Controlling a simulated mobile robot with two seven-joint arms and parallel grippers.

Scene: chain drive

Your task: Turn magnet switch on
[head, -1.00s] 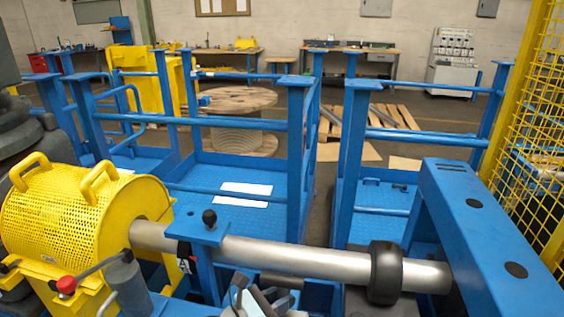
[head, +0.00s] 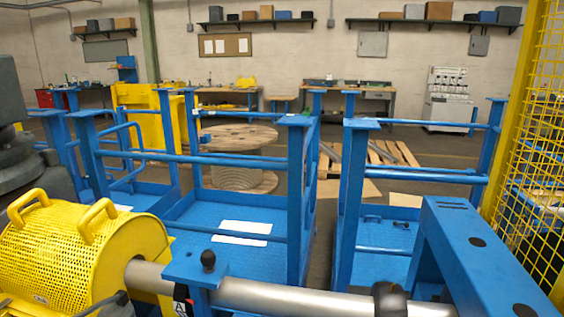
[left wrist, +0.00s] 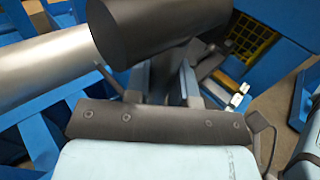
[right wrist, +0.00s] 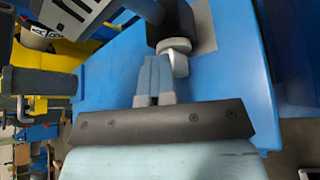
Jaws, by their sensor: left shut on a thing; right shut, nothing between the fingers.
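In the right wrist view my right gripper (right wrist: 155,100) is shut and empty. Its fingertips are close to a light grey rounded knob (right wrist: 178,50) on a dark block (right wrist: 180,22), which stands on a blue surface (right wrist: 235,75). This looks like the magnet switch; I cannot tell whether the fingers touch the knob or how it is set. In the left wrist view my left gripper (left wrist: 165,85) is shut on a dark grey piece, partly hidden, just below a large dark cylinder (left wrist: 150,30). Neither gripper shows in the head view.
A steel shaft (head: 255,296) runs from a yellow perforated guard (head: 75,245) to the right, past a blue frame (head: 470,250). Blue railed platforms (head: 245,205) lie behind. A yellow mesh fence (head: 530,160) closes the right side.

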